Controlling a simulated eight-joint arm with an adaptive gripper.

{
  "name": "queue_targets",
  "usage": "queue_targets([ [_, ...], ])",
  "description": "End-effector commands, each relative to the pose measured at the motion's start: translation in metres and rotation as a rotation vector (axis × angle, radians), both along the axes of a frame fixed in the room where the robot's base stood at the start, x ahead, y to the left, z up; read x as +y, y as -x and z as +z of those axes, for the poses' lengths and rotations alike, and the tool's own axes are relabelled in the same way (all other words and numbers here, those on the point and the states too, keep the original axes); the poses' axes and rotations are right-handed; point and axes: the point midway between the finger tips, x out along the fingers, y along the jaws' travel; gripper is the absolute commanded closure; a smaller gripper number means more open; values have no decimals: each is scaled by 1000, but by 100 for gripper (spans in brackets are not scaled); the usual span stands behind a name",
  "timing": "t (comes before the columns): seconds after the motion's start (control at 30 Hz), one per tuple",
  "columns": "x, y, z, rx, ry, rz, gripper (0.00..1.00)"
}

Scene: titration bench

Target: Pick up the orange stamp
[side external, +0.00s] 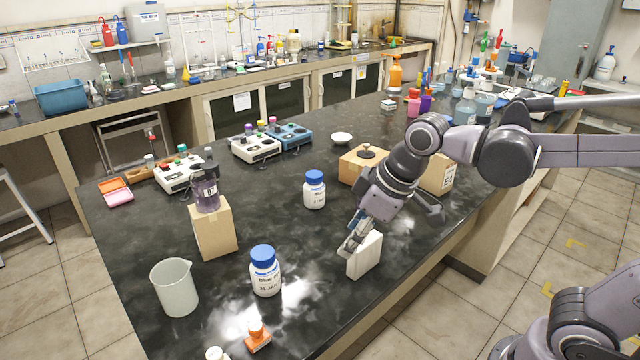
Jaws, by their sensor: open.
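My gripper (352,238) is well to the right of the stamp and farther up the picture. It points down at the upper left of a white upright block (366,257). My gripper is open; whether its fingers touch the block cannot be told. The stamp is clear of my gripper.
A blue-capped bottle (265,272) stands just behind the stamp, and a white-topped item (215,353) is cut off to its left. A beaker (174,288) is farther left. A cardboard box (213,230) carries a dark jar. Another blue-capped bottle (314,190) stands behind.

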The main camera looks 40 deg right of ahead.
Motion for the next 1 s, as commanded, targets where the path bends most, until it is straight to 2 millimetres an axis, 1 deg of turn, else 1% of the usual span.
queue_targets([
  [0.03, 16, -8, 3, 24, 17, 74, 49],
  [0.23, 75, -29, 3, 118, 89, 374, 49],
  [0.4, 126, -40, -4, 190, 140, 623, 49],
  [0.5, 151, -42, -10, 223, 161, 740, 49],
  [0.6, 168, -42, -14, 244, 176, 823, 49],
  [0.7, 177, -42, -18, 258, 184, 867, 49],
  [0.77, 180, -42, -20, 261, 186, 879, 49],
  [0.87, 182, -42, -30, 261, 186, 883, 49],
  [1.0, 184, -42, -50, 261, 187, 882, 49],
])
